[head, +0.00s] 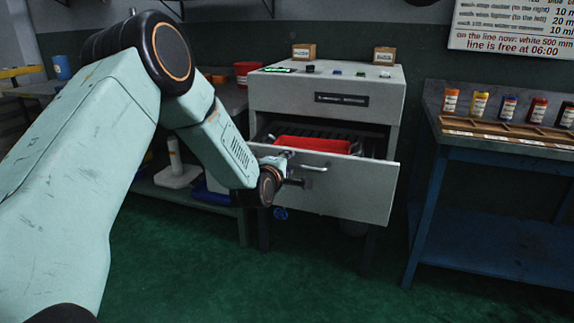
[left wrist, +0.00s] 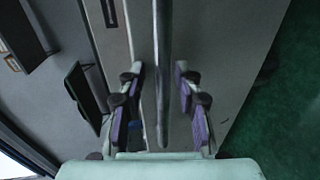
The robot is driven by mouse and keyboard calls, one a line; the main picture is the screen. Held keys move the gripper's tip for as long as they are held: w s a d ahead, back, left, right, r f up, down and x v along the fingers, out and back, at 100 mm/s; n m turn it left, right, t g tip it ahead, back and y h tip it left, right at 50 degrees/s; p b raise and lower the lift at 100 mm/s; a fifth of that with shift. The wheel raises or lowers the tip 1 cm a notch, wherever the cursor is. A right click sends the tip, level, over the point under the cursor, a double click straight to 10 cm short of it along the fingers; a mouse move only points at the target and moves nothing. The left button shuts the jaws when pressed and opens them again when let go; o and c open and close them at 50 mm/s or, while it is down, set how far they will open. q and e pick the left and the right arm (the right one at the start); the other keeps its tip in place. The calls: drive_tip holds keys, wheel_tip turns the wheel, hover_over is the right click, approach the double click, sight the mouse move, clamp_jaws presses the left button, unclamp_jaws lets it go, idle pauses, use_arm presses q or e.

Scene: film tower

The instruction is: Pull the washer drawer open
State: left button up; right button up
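The washer drawer (head: 352,190) is pulled out of the pale grey washer cabinet (head: 380,93), with a red item (head: 311,144) lying inside it. Its bar handle (head: 314,168) is on the pale front panel. My left gripper (head: 289,168) is at the left part of that handle, partly hidden by its own wrist. In the left wrist view the handle bar (left wrist: 162,75) runs between the two purple-padded fingers (left wrist: 158,72). The fingers stand apart, with a gap on each side of the bar. My right gripper is not in view.
A blue-legged bench (head: 490,150) with several small jars stands to the right. A bench with a red tub (head: 246,72) and a white bottle (head: 176,165) on its lower shelf is at the left. The green floor (head: 330,280) before the drawer is clear.

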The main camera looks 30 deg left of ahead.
use_arm(q)
drive_tip(key=shift+f, duration=0.1)
drive_tip(key=shift+s, duration=0.1)
drive_tip(key=v, duration=1.1)
drive_tip(key=shift+s, duration=0.35)
drive_tip(key=shift+d, duration=0.1)
